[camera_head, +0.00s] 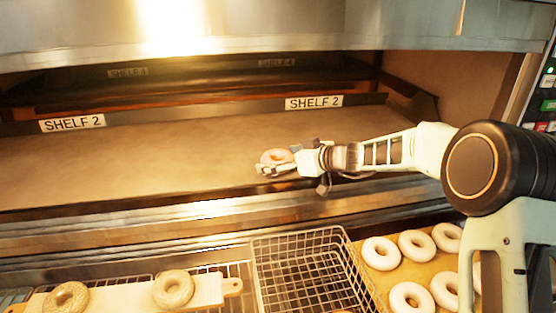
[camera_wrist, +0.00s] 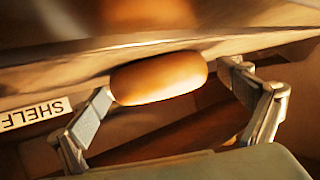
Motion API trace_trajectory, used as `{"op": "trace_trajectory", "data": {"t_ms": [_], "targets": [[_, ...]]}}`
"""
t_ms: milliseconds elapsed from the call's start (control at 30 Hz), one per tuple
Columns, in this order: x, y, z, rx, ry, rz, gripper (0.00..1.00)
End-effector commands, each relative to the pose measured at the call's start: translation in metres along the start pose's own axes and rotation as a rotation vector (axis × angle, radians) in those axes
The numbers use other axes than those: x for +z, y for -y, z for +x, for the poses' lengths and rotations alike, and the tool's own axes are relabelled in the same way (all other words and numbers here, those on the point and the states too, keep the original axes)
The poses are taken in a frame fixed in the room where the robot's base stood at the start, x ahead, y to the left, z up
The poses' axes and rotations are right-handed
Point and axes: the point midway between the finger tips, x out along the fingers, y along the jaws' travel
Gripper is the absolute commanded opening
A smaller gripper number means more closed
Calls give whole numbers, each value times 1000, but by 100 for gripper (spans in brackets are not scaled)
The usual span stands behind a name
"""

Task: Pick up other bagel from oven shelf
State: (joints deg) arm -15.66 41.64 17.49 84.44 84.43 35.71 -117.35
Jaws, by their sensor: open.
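A browned bagel (camera_head: 276,156) lies on the oven shelf (camera_head: 150,160), near its front edge. My gripper (camera_head: 275,162) reaches in from the right, low over the shelf, with its fingers around the bagel. In the wrist view the bagel (camera_wrist: 158,78) sits between the two open fingers of my gripper (camera_wrist: 168,82). The left fingertip is close to the bagel's left end and the right one close to its right end. I cannot tell whether either touches it. The bagel's far side is partly hidden.
Shelf labels (camera_head: 72,123) mark the back. The oven's front ledge (camera_head: 200,215) runs below the shelf. The shelf's left side is clear.

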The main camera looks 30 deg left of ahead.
Motion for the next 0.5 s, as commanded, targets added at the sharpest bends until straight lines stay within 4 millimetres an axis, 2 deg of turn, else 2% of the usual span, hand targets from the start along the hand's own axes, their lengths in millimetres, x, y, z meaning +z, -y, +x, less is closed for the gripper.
{"op": "trace_trajectory", "data": {"t_ms": [67, 500], "targets": [[0, 0, 0, 0, 0, 0, 95], [-1, 0, 0, 0, -1, 0, 48]]}}
